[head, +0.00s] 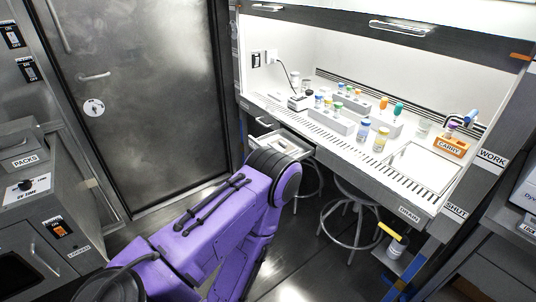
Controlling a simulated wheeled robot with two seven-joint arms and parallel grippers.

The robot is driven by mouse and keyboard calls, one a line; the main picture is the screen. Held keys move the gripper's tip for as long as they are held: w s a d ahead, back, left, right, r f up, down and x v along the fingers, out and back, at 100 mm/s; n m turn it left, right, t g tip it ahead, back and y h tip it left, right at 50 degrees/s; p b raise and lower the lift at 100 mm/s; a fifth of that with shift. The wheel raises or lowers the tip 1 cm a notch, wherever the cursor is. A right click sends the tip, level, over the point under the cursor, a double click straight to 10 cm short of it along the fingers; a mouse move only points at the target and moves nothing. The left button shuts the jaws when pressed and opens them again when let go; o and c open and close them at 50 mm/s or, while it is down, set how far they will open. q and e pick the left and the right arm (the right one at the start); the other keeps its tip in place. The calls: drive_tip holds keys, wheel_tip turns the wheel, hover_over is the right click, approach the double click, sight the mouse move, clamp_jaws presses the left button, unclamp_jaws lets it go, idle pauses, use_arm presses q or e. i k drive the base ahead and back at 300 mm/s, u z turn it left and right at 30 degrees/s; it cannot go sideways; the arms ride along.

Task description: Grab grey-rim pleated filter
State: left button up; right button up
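I cannot make out a grey-rim pleated filter anywhere in the head view. An open drawer (298,151) under the bench holds small items too small to tell apart, and my purple arm covers part of it. This arm rises from the bottom of the picture, and its dark round joint is in front of the drawer. Neither gripper shows, so I cannot see whether either one holds anything.
A lit white bench (340,128) carries bottles, tube racks and an orange CARRY block (450,147). Stools (349,222) stand below it. A closed metal door (140,90) is at the back left, and a PACKS cabinet (30,215) at the left. Some dark floor is free.

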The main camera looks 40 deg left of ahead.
sight(280, 144)
drive_tip(key=u, duration=1.2)
drive_tip(key=i, duration=0.1)
drive_tip(key=z, duration=0.35)
